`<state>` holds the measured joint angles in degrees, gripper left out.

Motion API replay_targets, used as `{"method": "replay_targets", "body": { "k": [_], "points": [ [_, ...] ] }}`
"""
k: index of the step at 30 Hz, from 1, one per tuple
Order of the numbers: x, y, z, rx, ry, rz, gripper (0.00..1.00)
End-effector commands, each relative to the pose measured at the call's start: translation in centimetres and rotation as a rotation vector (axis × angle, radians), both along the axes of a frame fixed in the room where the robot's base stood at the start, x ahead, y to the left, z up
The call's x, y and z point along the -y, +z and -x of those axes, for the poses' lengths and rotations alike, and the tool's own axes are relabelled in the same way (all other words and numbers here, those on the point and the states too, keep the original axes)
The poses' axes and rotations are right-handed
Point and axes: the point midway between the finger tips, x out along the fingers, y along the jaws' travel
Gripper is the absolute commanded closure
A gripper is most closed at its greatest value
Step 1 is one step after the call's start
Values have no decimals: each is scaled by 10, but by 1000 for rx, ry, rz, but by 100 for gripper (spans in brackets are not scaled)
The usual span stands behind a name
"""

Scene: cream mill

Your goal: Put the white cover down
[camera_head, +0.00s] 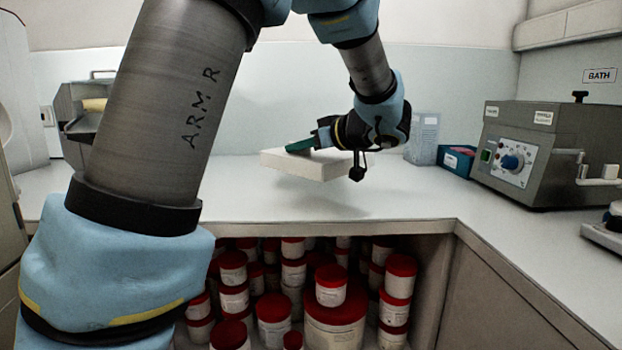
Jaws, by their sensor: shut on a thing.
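The white cover (305,166) is a flat, pale rectangular slab near the middle of the head view. My gripper (312,142) is shut on its upper edge region, with a green fingertip part showing on top of it. The cover is held roughly level above the white worktop (300,204), and a soft shadow lies below it. The lower finger is hidden behind the cover.
A grey bath machine (540,150) with a dial stands at the right. A teal box (457,160) and a pale carton (422,138) stand at the back. Red-lidded tubs (336,310) fill the shelf below. The worktop under the cover is clear.

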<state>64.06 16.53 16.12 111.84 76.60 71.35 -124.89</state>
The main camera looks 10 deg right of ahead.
Motion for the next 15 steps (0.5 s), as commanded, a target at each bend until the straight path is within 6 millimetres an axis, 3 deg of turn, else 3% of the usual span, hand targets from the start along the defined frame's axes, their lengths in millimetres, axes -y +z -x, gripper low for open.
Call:
{"method": "replay_targets", "body": {
  "k": [15],
  "points": [
    [0, -56, 0, 0, 0, 0, 100]
  ]
}}
